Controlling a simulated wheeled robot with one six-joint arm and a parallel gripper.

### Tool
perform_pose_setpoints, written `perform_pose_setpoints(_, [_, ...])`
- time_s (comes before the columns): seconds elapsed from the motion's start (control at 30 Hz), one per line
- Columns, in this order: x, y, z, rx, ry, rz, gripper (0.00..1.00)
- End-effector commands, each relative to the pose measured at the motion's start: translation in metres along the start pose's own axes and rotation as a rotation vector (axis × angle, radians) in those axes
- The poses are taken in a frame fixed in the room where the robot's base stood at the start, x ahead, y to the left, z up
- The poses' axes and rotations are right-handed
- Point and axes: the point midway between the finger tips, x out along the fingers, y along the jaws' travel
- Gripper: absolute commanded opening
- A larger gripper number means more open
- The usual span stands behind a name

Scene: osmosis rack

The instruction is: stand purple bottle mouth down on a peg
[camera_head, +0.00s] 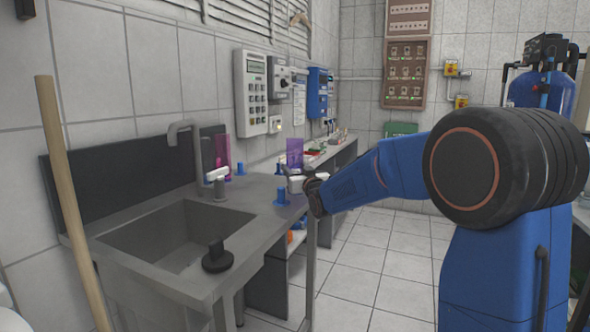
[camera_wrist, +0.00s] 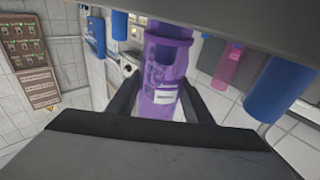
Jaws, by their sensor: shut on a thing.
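The purple bottle (camera_head: 294,152) is upright above the counter beside the sink, and I cannot tell which end its mouth is. My gripper (camera_head: 297,184) is shut on it, low on its visible body in the head view. In the wrist view the purple bottle (camera_wrist: 168,58), with a pale label, sits between the two dark fingers of my gripper (camera_wrist: 163,92). A blue peg (camera_head: 281,196) stands on the counter just left of my gripper. Another blue peg (camera_head: 240,169) is farther left, near the wall.
A wooden pole (camera_head: 70,195) stands at the left. Open floor (camera_head: 375,255) lies right of the counter.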

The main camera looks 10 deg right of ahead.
Motion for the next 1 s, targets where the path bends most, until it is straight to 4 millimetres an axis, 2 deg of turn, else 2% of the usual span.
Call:
perform_pose_setpoints(0.43, [-0.0002,0.0,0.0019,0.0,0.0,0.0,0.02])
perform_pose_setpoints(0.47, [-0.0002,0.0,0.0018,0.0,0.0,0.0,0.48])
perform_pose_setpoints(0.53, [-0.0002,-0.0001,0.0019,0.0,0.0,0.0,0.65])
perform_pose_setpoints(0.57, [-0.0002,0.0,0.0018,0.0,0.0,0.0,0.68])
perform_pose_setpoints(0.77, [-0.0002,0.0,0.0018,0.0,0.0,0.0,0.68])
perform_pose_setpoints(0.9, [-0.0002,0.0,0.0019,0.0,0.0,0.0,0.99])
perform_pose_setpoints(1.0, [-0.0002,0.0,0.0019,0.0,0.0,0.0,0.99])
